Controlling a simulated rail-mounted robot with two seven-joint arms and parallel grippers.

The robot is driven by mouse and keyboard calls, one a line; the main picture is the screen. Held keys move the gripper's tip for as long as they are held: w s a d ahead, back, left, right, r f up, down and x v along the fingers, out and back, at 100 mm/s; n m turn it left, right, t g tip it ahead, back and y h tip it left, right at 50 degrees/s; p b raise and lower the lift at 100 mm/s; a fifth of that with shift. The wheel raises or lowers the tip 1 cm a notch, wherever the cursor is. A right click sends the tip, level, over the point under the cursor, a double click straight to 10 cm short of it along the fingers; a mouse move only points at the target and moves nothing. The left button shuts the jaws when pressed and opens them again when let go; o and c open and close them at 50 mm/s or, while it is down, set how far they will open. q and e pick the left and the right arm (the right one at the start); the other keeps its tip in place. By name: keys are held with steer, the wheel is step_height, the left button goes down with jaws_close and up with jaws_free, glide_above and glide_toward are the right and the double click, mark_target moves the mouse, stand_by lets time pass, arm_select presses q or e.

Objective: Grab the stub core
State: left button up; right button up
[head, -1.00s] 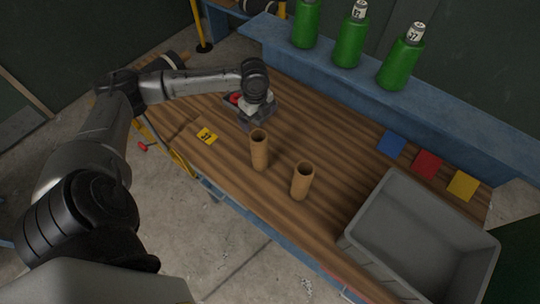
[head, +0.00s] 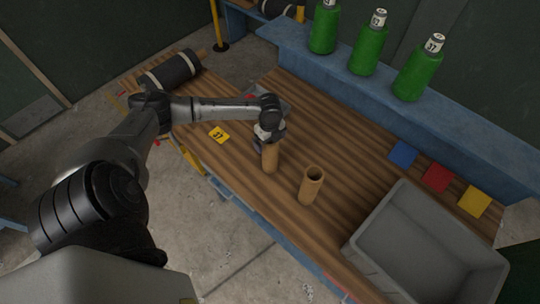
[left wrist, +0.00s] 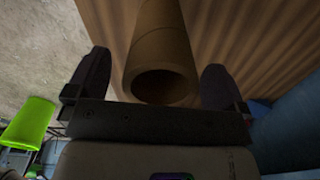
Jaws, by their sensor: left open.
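Two brown cardboard cores stand upright on the wooden table (head: 225,165). The left core (head: 270,158) is directly under my left gripper (head: 267,143), which hides its top. The right core (head: 312,186) stands apart from it, its open top showing. I cannot tell from their look which is the stub core. In the left wrist view, the open end of a core (left wrist: 162,60) shows between the two dark fingers of my left gripper (left wrist: 155,82). The fingers are open, with a gap on each side of the core. My right gripper is not in view.
A large grey bin (head: 425,240) takes up the table's right end. Blue (head: 403,153), red (head: 437,177) and yellow (head: 474,201) squares lie behind it. Green bottles (head: 368,51) stand on the blue ledge. A yellow tag (head: 219,135) and a dark roll (head: 172,71) are at left.

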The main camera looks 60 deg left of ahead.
arm_select(q)
steer(key=shift+f, duration=0.35)
steer(key=c, duration=1.4)
steer(key=shift+r, duration=0.15)
